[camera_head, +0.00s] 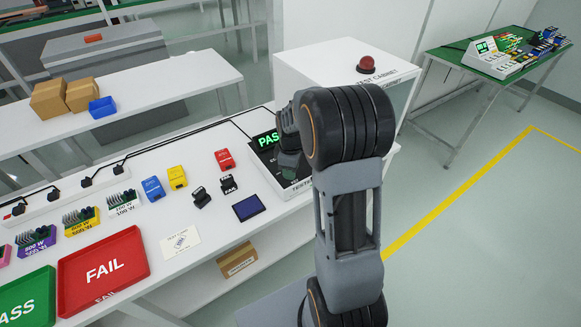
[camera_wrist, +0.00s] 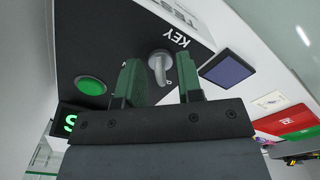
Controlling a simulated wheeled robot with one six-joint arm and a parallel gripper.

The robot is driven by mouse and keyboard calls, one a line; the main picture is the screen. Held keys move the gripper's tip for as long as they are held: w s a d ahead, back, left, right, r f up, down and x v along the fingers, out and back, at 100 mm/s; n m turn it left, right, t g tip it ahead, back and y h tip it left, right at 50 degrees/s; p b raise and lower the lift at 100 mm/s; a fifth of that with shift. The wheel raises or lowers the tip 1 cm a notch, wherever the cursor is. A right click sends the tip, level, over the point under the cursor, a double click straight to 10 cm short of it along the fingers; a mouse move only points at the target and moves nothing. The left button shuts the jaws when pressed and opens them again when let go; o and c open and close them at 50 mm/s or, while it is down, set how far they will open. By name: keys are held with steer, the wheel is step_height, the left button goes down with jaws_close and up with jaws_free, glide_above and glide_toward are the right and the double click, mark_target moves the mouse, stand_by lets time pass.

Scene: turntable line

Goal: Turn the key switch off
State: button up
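The key switch (camera_wrist: 158,62) is a grey metal piece with a bent handle on the dark panel of the tester (camera_wrist: 115,45), beside the printed word KEY. My gripper (camera_wrist: 160,78) is open, its two green fingers on either side of the key handle in the wrist view. A small gap shows on each side, and I see no clear grip on it. In the head view the tester (camera_head: 262,160) stands on the white bench and its display reads PAS, the rest cut off by my arm. My arm hides the key there.
A green round button (camera_wrist: 91,86) is on the same panel, left of the key. A dark blue pad (camera_head: 248,207), a red FAIL tray (camera_head: 103,272) and a green PASS tray (camera_head: 28,300) lie on the bench. A white test cabinet (camera_head: 310,65) with a red dome stands behind.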

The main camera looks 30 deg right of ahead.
step_height(320, 180, up, 14)
stand_by(0.6)
steer(key=shift+f, duration=0.1)
